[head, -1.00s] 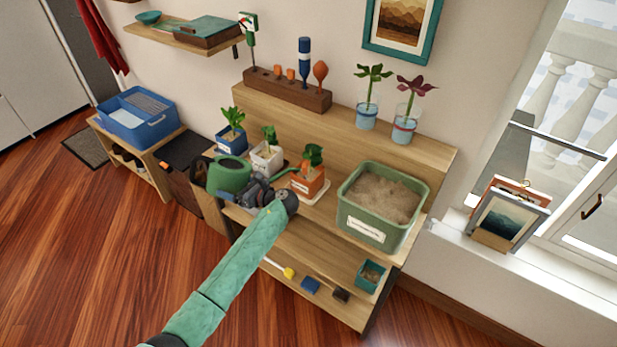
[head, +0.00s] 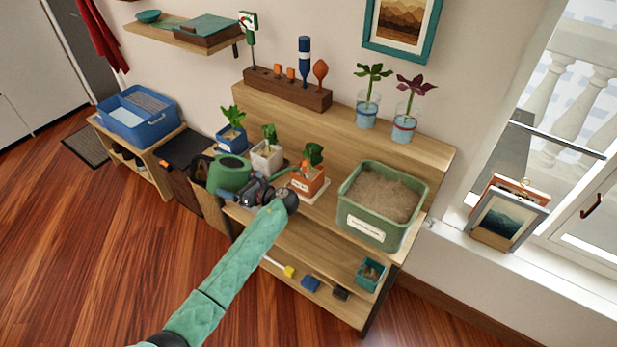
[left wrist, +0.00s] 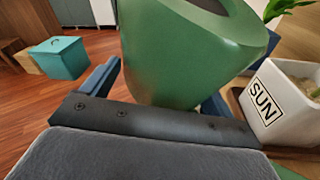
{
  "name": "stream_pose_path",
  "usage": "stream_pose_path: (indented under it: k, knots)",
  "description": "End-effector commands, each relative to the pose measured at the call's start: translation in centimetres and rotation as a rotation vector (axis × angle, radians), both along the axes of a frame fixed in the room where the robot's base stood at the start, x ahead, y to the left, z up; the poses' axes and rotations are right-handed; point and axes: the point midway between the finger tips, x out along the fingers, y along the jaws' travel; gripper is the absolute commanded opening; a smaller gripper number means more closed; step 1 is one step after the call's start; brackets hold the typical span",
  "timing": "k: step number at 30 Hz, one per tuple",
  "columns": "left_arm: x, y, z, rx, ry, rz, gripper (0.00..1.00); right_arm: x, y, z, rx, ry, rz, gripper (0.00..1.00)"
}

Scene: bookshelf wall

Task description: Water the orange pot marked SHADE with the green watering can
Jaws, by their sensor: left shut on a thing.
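The green watering can (head: 230,172) is held at the front edge of the wooden bench, and its spout points right towards the orange pot. My left gripper (head: 256,188) is shut on the can. In the left wrist view the can's body (left wrist: 185,55) stands between the blue fingers (left wrist: 155,95). The orange pot (head: 308,186) stands on a pale saucer to the right of my gripper, with a leafy plant in it. Its white label is too small to read. I cannot tell whether water flows. My right gripper is not in view.
A white pot marked SUN (left wrist: 285,98) stands close beside the can; it also shows in the head view (head: 266,158). A blue pot (head: 231,140) stands behind the can. A green tub of soil (head: 355,225) is right of the orange pot.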

Motion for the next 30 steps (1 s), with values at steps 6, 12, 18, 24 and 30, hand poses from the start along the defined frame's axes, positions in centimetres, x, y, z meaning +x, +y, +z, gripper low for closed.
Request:
stream_pose_path:
  k: [6, 12, 18, 24, 30]
  knots:
    - [0.1, 0.0, 0.5, 0.008, -0.001, 0.0, 0.56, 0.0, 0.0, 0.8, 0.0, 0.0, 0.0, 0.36]
    - [0.0, 0.0, 0.4, 0.012, -0.001, 0.0, 0.56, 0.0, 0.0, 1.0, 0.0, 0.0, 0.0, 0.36]
    - [0.0, -0.1, 0.3, -0.003, -0.001, 0.0, 0.56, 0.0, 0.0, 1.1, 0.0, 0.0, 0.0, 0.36]
    - [0.1, -1.1, -1.6, -0.155, -0.013, 0.0, 0.56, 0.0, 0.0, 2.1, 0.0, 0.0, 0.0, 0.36]
    - [0.2, -1.5, -2.8, -0.242, -0.024, -0.001, 0.56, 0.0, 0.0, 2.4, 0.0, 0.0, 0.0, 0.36]
